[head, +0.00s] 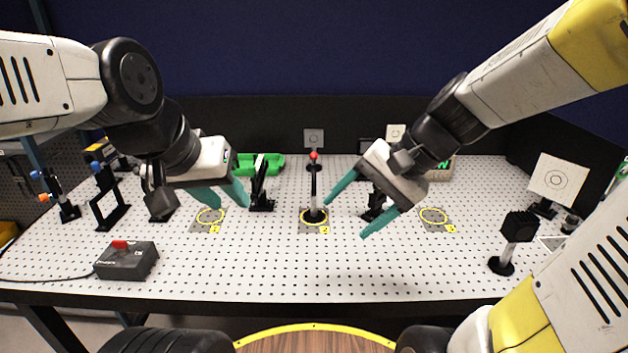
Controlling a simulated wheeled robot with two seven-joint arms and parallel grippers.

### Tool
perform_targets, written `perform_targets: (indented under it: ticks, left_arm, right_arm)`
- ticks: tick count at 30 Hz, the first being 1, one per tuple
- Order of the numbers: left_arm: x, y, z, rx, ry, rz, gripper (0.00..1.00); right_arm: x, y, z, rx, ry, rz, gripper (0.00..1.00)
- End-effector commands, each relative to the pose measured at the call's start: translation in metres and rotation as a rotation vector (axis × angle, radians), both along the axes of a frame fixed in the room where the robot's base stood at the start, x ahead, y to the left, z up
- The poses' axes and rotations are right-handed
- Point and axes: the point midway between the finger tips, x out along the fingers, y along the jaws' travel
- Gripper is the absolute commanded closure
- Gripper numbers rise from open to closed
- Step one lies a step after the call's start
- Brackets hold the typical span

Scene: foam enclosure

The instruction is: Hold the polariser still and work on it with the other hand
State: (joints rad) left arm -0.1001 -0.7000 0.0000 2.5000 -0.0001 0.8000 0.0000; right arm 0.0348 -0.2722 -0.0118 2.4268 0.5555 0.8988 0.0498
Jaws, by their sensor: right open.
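A slim upright post with a red ball on top (314,185) stands on the middle yellow-ringed pad (322,229). I cannot tell for certain which mount is the polariser; this post stands between my two grippers. My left gripper (233,206) is open and empty, left of the post, above the area near the left ringed pad (210,216). My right gripper (346,218) is open and empty, just right of the post, its fingers pointing down and left. Neither gripper visibly touches the post.
A dark mount (262,190) stands between my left gripper and the post; another (375,206) is partly behind my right gripper. A black box with a red button (127,261) sits front left. A black-headed post (515,235) and white target card (558,180) stand right. The front middle is clear.

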Motion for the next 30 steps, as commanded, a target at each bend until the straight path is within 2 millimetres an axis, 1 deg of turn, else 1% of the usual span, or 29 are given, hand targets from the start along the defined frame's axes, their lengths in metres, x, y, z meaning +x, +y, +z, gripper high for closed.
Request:
perform_targets:
  ticks: [1,5,6,8,12,14,15,17,18,21,25,27,30]
  left_arm:
    - [0.0,0.0,0.0,0.0,0.0,0.0,0.64]
    - [0.0,0.0,0.0,0.0,0.0,0.0,0.64]
    - [0.0,0.0,0.0,0.0,0.0,0.0,0.64]
    - [0.0,0.0,0.0,0.0,0.0,0.0,0.64]
    - [0.0,0.0,0.0,0.0,0.0,0.0,0.64]
    - [0.0,0.0,0.0,0.0,0.0,0.0,0.64]
    - [0.0,0.0,0.0,0.0,0.0,0.0,0.64]
    - [0.0,0.0,0.0,0.0,0.0,0.0,0.64]
    - [0.0,0.0,0.0,0.0,0.0,0.0,0.64]
    - [0.0,0.0,0.0,0.0,0.0,0.0,0.64]
    - [0.0,0.0,0.0,0.0,0.0,0.0,0.64]
    - [0.0,0.0,0.0,0.0,0.0,0.0,0.64]
    - [0.0,0.0,0.0,0.0,0.0,0.0,0.64]
  right_arm:
    - [0.009,0.006,-0.008,0.064,0.072,-0.051,0.29]
    - [0.033,0.022,-0.021,0.234,0.234,-0.193,0.29]
    - [0.042,0.026,-0.025,0.287,0.281,-0.238,0.29]
    - [0.056,0.03,-0.031,0.364,0.35,-0.311,0.29]
    - [0.093,0.033,-0.051,0.539,0.503,-0.49,0.29]
    - [0.11,0.031,-0.061,0.614,0.564,-0.572,0.29]
    - [0.122,0.029,-0.069,0.663,0.602,-0.627,0.29]
    - [0.138,0.024,-0.082,0.733,0.657,-0.713,0.29]
    - [0.149,0.02,-0.091,0.779,0.69,-0.767,0.29]
    - [0.172,0.008,-0.113,0.877,0.756,-0.896,0.29]
    - [0.192,-0.006,-0.137,0.966,0.81,-1.02,0.29]
    - [0.198,-0.012,-0.146,0.996,0.827,-1.063,0.29]
    - [0.204,-0.016,-0.153,1.021,0.838,-1.098,0.29]
